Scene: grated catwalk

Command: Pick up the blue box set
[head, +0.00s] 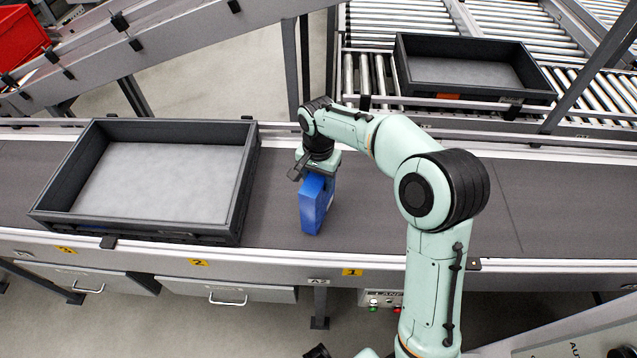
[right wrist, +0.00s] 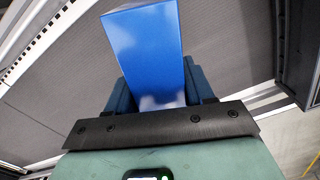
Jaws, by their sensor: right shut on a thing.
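The blue box (head: 312,210) is upright over the grey conveyor belt, just right of a tray. My right gripper (head: 318,178) is above it and shut on its upper end. In the right wrist view the blue box (right wrist: 148,48) sits between the two fingers of the gripper (right wrist: 160,92). I cannot tell whether the box's lower end touches the belt. My left gripper is not in view.
A dark tray with a light floor (head: 160,172) stands empty on the belt at left. Another dark tray (head: 470,72) sits on rollers at the back right. A red bin (head: 20,40) is at the top left. The belt (head: 275,215) is clear around the box.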

